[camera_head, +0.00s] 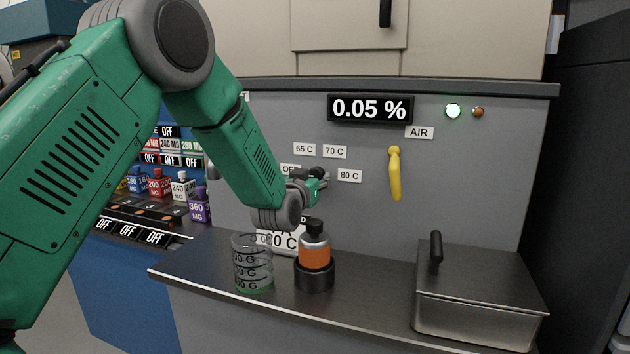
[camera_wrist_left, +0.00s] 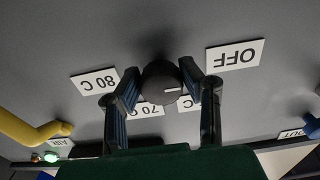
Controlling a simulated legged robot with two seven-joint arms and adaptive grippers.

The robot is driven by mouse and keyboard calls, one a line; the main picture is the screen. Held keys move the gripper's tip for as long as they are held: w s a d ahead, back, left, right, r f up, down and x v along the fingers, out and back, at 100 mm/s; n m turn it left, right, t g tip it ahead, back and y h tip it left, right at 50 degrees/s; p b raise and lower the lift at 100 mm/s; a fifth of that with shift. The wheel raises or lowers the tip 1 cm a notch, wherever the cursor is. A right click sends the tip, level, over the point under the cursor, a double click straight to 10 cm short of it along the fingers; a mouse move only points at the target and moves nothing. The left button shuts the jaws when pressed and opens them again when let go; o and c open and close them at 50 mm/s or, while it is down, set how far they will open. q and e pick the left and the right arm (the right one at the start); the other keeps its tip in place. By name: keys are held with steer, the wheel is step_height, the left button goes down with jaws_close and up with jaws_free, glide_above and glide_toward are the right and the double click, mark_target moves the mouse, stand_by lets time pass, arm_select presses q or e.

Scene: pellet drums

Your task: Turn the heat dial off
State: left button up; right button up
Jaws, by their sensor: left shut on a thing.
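The heat dial (camera_wrist_left: 161,84) is a dark round knob on the grey panel, in the middle of the left wrist view. A short white mark on its face points toward the right of that view, roughly to the side of the OFF label (camera_wrist_left: 235,56). My left gripper (camera_wrist_left: 166,82) is shut on the dial, with one finger on each side of it. In the head view my left gripper (camera_head: 318,181) is at the panel among the temperature labels and mostly hides the dial. The 80 C label (camera_wrist_left: 95,81) is on the opposite side from OFF. My right gripper is not in view.
A yellow air handle (camera_head: 395,174) is on the panel to the right. Below, the steel shelf (camera_head: 360,290) carries a clear beaker (camera_head: 253,263), an orange bottle (camera_head: 315,250) in a dark holder and a lidded metal box (camera_head: 478,295). The display (camera_head: 370,108) reads 0.05 %.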

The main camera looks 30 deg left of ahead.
arm_select(q)
steer(key=shift+r, duration=0.1)
stand_by(0.4)
steer(key=o, duration=1.1)
steer(key=shift+w, duration=0.1)
steer(key=shift+o, duration=0.2)
steer(key=shift+w, duration=0.1)
steer(key=v, duration=1.2)
steer(key=shift+f, duration=0.25)
